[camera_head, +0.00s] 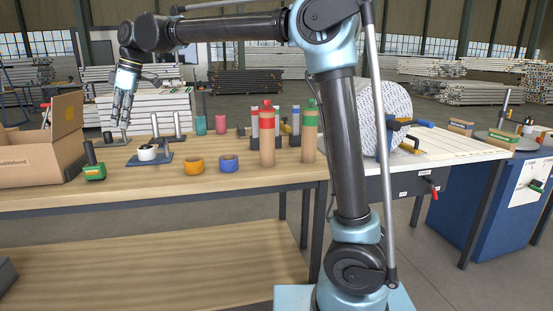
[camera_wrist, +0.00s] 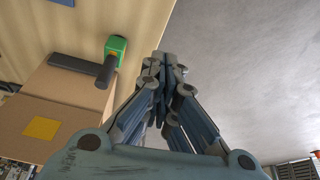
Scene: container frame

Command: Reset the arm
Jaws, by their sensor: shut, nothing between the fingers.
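My gripper (camera_head: 121,117) hangs fingers-down at the end of my raised, outstretched arm, above the back left of the wooden workbench (camera_head: 120,198). Its fingers are closed together with nothing between them. In the wrist view the fingertips (camera_wrist: 166,60) come together near the middle. The black-and-white roll (camera_head: 147,153) sits on a dark blue stand (camera_head: 150,161) to the right of and in front of the gripper. I cannot tell how far the fingertips are above the bench.
An open cardboard box (camera_head: 35,157) stands at the bench's left, beside a green tool with a dark handle (camera_head: 94,172). Orange (camera_head: 186,166) and blue (camera_head: 228,163) rolls lie mid-bench. Red-topped (camera_head: 267,145) and green-topped (camera_head: 309,140) bottles stand near my arm. The bench's front is mostly clear.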

